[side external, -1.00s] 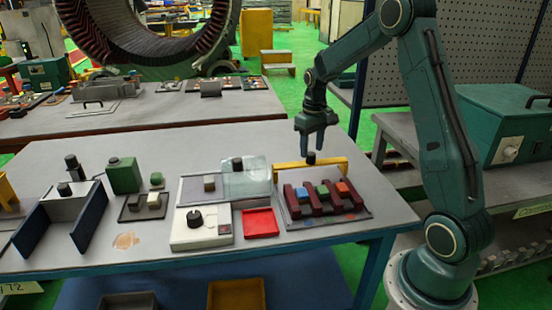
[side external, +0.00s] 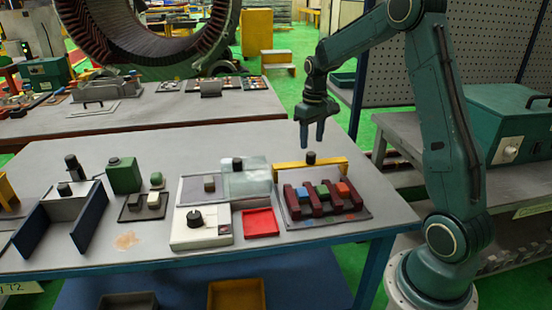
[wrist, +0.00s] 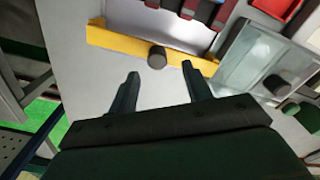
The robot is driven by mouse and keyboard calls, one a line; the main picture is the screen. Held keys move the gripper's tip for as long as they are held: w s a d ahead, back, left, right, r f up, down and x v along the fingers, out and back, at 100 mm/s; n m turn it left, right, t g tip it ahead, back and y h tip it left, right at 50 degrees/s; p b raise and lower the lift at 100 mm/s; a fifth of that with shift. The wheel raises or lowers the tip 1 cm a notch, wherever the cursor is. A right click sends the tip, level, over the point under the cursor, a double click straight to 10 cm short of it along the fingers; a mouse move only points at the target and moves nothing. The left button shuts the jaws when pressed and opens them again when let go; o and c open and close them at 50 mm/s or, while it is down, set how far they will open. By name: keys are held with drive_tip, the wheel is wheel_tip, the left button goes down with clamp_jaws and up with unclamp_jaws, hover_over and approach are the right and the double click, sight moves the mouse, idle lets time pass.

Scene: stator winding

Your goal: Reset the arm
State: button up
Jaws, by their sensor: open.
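My gripper (side external: 312,134) is open and empty in the side external view. It hangs in the air with its fingers pointing down, above the yellow bar (side external: 290,167) with the black knob (side external: 311,158) at the back of the slotted fixture. In the wrist view my gripper (wrist: 160,84) shows two spread fingers with nothing between them. The black knob (wrist: 157,58) and yellow bar (wrist: 120,38) lie just beyond the fingertips, apart from them. The slotted fixture (side external: 324,208) holds dark red blocks with blue, green and orange pieces between them.
To the fixture's left are a red tray (side external: 260,224), a white box with a black dial (side external: 202,229), a clear plate (side external: 247,179) and a green block (side external: 123,175). A blue-walled holder (side external: 87,220) stands at the left. A pegboard shelf (side external: 487,50) stands behind my arm.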

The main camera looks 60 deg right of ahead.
drive_tip(key=s+a+r+t, duration=0.1)
drive_tip(key=s+a+r, duration=0.2)
drive_tip(key=a+r, duration=0.5)
drive_tip(key=s+a+r+n+t, duration=0.1)
drive_tip(key=s+a+r+t, duration=0.1)
drive_tip(key=s+a, duration=0.5)
drive_tip(key=s+a+r+n+t, duration=0.2)
drive_tip(key=s+a, duration=0.6)
drive_tip(key=s, duration=0.3)
drive_tip(key=shift+s+a+t, duration=0.15)
drive_tip(key=shift+s+t, duration=0.15)
drive_tip(key=shift+s, duration=0.1)
